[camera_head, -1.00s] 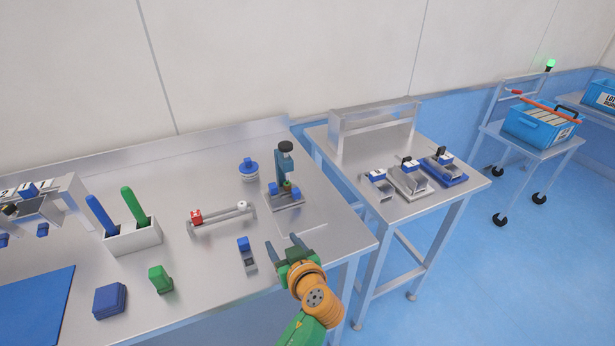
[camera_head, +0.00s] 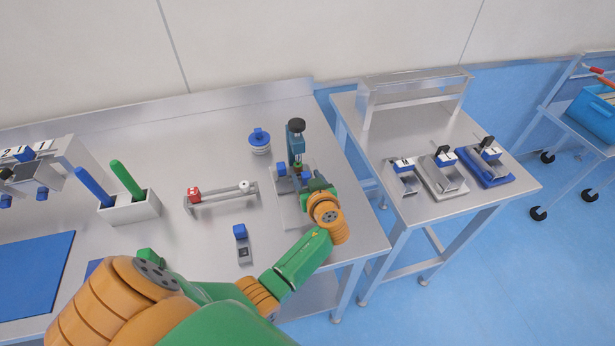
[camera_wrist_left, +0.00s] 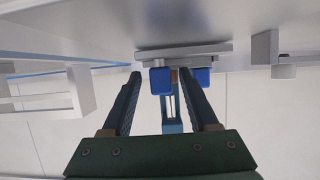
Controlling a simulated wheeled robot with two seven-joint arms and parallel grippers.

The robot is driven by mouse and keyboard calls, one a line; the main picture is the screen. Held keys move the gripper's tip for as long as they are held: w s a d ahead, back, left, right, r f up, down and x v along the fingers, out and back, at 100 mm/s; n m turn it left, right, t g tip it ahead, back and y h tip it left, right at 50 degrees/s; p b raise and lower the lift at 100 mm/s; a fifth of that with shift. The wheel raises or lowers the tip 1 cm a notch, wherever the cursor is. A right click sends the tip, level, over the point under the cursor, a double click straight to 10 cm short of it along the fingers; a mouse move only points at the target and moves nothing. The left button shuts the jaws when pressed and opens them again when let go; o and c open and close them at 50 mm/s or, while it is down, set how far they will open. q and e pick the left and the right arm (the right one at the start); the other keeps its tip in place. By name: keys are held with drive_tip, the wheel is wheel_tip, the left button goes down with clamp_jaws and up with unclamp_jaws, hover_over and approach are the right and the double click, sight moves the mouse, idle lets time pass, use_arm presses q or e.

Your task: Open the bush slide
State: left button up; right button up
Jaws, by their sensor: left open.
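A teal press (camera_head: 296,146) with a black knob on top stands on a grey base plate toward the right end of the bench. Low on it are two blue blocks, left (camera_head: 281,169) and right; I cannot tell for sure which part is the bush slide. My left gripper (camera_head: 312,183) is at the front right of the press and hides part of its base. In the left wrist view its two fingers (camera_wrist_left: 159,76) are spread and point at the press, with a blue block (camera_wrist_left: 160,82) between the tips. I see no clear contact. My right gripper is not in view.
A side table (camera_head: 420,115) with several fixtures is to the right, across a gap.

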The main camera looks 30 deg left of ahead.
use_arm(q)
drive_tip(key=shift+s+d+r, duration=0.1)
drive_tip(key=shift+s+r, duration=0.05)
drive_tip(key=c, duration=0.7)
clamp_jaws()
idle(0.5)
